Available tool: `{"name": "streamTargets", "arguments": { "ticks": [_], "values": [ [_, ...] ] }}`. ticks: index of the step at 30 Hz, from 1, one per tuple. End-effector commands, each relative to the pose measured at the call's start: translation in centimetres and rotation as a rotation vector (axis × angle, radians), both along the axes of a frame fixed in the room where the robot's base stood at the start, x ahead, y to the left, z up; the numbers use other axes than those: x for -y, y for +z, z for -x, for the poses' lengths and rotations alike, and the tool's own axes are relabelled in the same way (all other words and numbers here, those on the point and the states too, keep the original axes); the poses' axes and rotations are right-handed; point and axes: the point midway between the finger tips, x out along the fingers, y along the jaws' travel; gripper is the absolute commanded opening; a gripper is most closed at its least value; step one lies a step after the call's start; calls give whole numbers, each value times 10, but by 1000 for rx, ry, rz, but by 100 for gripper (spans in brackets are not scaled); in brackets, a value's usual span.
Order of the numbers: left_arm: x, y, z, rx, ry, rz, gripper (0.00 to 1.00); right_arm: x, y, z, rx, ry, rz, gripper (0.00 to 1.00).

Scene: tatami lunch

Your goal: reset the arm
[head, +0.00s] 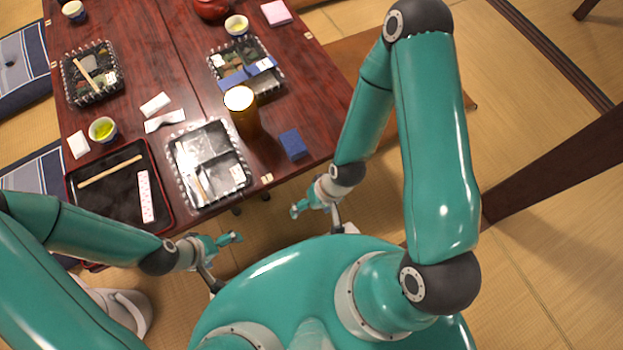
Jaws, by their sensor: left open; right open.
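My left arm reaches in from the lower left, and my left gripper (226,262) is open and empty, just off the table's near edge, below the black tray and the clear lunch box. My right arm bends down from the upper right, and my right gripper (318,218) is open and empty, also beyond the near edge, below the blue block. Neither gripper touches anything on the table.
The dark red table (290,185) bears a black tray (98,215), a clear lunch box (208,163), an amber glass (241,110), a blue block (294,145), a tea cup (103,130) and two more lunch boxes. Open tatami (545,240) lies right.

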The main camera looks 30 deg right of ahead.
Motion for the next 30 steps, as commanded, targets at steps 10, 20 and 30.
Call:
{"name": "streamTargets", "arguments": {
  "ticks": [10,20,30],
  "values": [
    [0,41,0,0,0,0,100,1,41,-1,1,0,0,84],
    [0,158,0,1,0,0,100,1,157,-1,2,-1,0,84],
    [0,273,0,0,0,0,100,1,273,-1,2,-1,0,84]
  ]
}}
